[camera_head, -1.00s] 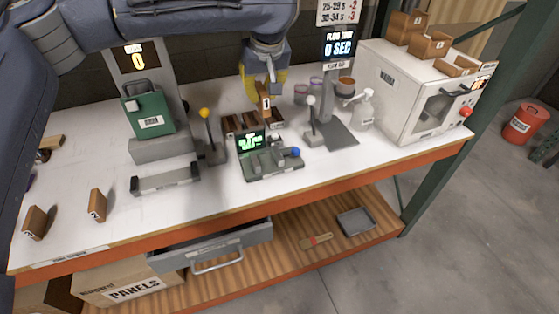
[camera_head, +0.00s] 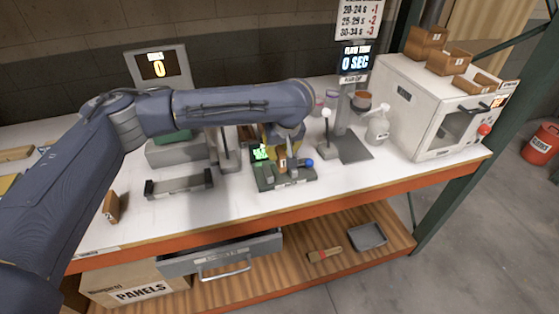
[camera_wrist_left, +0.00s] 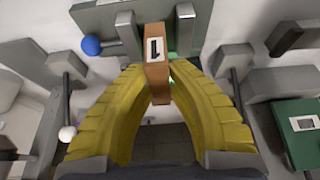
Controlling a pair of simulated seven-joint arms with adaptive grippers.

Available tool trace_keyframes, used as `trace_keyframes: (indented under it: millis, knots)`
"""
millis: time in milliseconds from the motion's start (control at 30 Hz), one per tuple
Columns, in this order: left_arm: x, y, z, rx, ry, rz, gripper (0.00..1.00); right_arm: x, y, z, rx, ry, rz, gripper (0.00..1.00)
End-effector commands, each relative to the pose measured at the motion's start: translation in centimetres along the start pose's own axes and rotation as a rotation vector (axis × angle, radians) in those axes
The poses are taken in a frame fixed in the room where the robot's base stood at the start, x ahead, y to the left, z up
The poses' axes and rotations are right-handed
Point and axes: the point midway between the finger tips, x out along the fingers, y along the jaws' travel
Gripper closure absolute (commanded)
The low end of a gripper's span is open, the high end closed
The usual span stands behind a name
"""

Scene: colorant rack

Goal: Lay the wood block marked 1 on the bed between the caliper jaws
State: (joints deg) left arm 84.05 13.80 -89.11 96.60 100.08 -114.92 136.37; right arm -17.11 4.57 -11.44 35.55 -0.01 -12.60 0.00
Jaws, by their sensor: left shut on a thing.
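The wood block marked 1 (camera_head: 283,163) is held upright in my left gripper (camera_head: 271,148), whose yellow fingers are partly hidden behind my arm. In the left wrist view the fingers (camera_wrist_left: 158,78) are shut on the block (camera_wrist_left: 155,62), with its number facing the camera. The caliper (camera_head: 267,183) is a grey-green device with a lit green readout and a blue knob (camera_head: 309,162). In the wrist view the block appears between its two grey jaws, the left jaw (camera_wrist_left: 128,32) and the right jaw (camera_wrist_left: 185,28). I cannot tell whether the block touches the bed. My right gripper is not in view.
A grey tray-like fixture (camera_head: 180,185) and another wood block (camera_head: 111,207) are to the left. An open drawer (camera_head: 222,255) juts out below the front edge.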

Motion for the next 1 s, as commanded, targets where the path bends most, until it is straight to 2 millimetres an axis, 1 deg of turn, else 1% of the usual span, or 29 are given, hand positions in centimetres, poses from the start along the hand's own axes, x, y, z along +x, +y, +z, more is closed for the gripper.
trace_keyframes:
  millis: [167,400,500,900,933,1000]
  knots:
    - [0.6,0.0,0.2,0.000,0.001,0.000,1.00,0.0,0.0,0.1,0.000,-0.001,0.000,0.56]
    - [3.0,0.0,1.3,-0.002,-0.002,0.000,1.00,0.0,-0.1,0.2,0.000,-0.002,-0.001,0.56]
    - [3.6,0.0,1.5,-0.001,0.000,0.000,1.00,0.0,-0.1,0.2,0.000,-0.002,-0.001,0.56]
    - [3.9,0.0,1.6,-0.001,0.000,0.001,1.00,0.0,-0.1,0.2,0.000,-0.002,-0.001,0.56]
    - [3.9,0.0,1.6,-0.001,0.000,0.001,0.80,0.0,-0.1,0.2,0.000,-0.002,-0.001,0.56]
    - [3.9,0.0,1.6,-0.001,0.000,0.001,0.72,0.0,-0.1,0.2,0.000,-0.002,-0.001,0.56]
